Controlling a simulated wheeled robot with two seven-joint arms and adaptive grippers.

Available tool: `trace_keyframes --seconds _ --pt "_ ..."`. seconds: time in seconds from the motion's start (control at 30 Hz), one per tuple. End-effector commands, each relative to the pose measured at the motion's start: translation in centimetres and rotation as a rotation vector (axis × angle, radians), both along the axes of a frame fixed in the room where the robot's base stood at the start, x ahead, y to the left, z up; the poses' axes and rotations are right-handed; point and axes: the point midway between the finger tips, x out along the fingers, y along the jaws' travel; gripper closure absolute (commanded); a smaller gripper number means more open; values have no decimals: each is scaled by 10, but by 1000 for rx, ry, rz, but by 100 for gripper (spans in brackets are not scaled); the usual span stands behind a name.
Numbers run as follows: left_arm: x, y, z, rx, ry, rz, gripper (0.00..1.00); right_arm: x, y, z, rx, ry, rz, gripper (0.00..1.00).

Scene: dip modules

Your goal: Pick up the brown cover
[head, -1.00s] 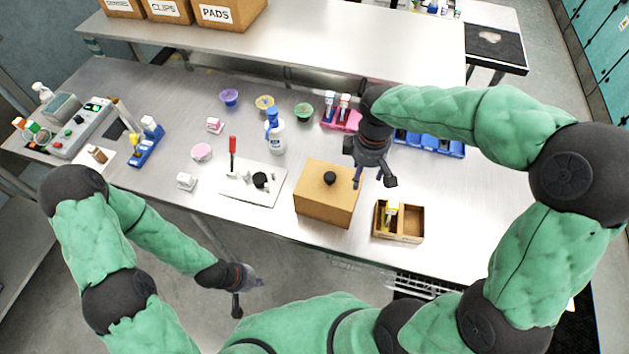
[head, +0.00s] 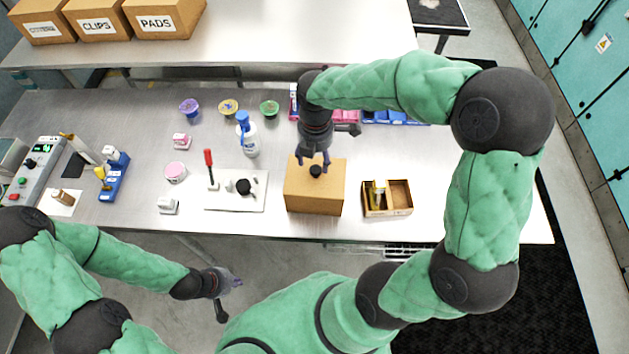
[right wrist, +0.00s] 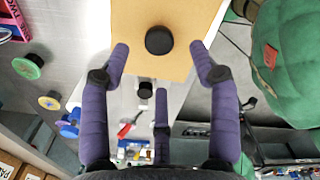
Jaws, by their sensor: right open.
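The brown cover (head: 314,191) is a box-shaped block with a black knob (head: 316,171) on top. It stands on the table in the middle of the head view, and its top also shows in the right wrist view (right wrist: 180,45). My right gripper (head: 313,166) is open, with its fingers close above the knob. In the right wrist view the knob (right wrist: 159,41) lies just beyond the open fingertips, between them, with nothing held. My left gripper (head: 229,290) hangs in front of the table, away from the cover, and its fingers look apart and empty.
A wooden two-compartment tray (head: 388,199) stands right of the cover. A white board (head: 252,190) with a red-handled tool (head: 209,160) lies left of it. A blue-topped bottle (head: 246,135) and several small bowls stand behind. The table's front right is bare.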

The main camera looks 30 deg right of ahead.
Motion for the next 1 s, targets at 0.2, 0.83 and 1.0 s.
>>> trace_keyframes --seconds 0.2,0.83,1.0 --pt "0 0 -2 0 0 0 100 0 0 -17 0 0 0 38" --pt "0 0 -7 0 -1 0 100 1 -2 -67 0 -1 -2 38" --pt "0 0 -7 0 -1 0 100 1 -2 -67 0 -1 -2 64"
